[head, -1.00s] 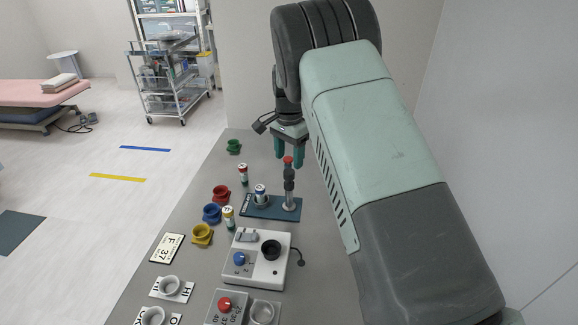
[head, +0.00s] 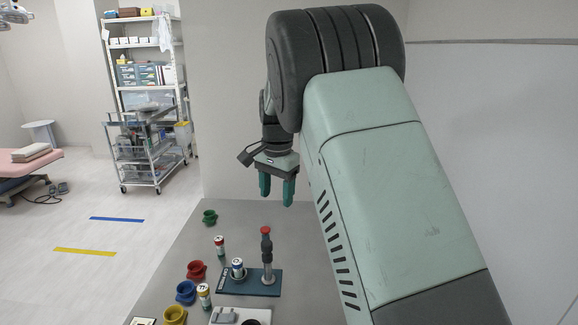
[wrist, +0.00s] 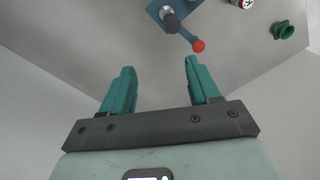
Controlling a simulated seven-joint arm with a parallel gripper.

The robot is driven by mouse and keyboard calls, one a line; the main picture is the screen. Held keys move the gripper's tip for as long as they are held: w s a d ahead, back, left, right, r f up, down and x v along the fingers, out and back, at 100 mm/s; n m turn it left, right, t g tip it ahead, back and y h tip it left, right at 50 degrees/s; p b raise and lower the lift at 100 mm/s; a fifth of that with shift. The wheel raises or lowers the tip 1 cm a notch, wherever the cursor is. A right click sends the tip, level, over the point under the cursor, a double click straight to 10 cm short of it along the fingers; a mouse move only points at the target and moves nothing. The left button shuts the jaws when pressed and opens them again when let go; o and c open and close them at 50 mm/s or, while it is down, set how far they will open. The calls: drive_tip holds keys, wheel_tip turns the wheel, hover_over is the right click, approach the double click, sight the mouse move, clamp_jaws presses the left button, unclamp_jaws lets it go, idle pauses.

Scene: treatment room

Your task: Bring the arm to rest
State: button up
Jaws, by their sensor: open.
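My gripper (head: 277,190) hangs above the back part of the grey table (head: 230,222) with its two teal fingers pointing down. The fingers are apart with nothing between them. In the wrist view my gripper (wrist: 160,85) is also open and empty. A blue plate (head: 250,290) with a red-topped dark post (head: 267,255) stands on the table in front of and below the gripper, apart from it. The post's red top (wrist: 198,46) shows beyond the fingers in the wrist view.
A white-and-blue vial (head: 238,268) stands on the plate. A red-and-white vial (head: 219,246), a yellow vial (head: 204,296) and green (head: 210,217), red (head: 197,271), blue (head: 186,292) and yellow (head: 175,315) cups stand to the left. A white wall (head: 500,150) rises at right.

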drive_tip(key=s+d+r+n+t, duration=0.1)
drive_tip(key=s+d+r, duration=0.4)
drive_tip(key=s+r, duration=0.2)
drive_tip(key=s+d+r+n+t, duration=0.1)
drive_tip(key=s+d+r+n, duration=0.1)
drive_tip(key=s+d+r, duration=0.5)
drive_tip(key=s+d+n+t, duration=0.1)
drive_tip(key=s+d+n, duration=0.1)
drive_tip(key=s, duration=0.8)
drive_tip(key=s+d+n+t, duration=0.1)
drive_tip(key=s+d+t, duration=0.1)
drive_tip(key=s, duration=0.9)
drive_tip(key=shift+s+d+f+n, duration=0.25)
drive_tip(key=shift+d+n, duration=0.15)
drive_tip(key=shift+d, duration=0.1)
drive_tip(key=shift+r, duration=0.1)
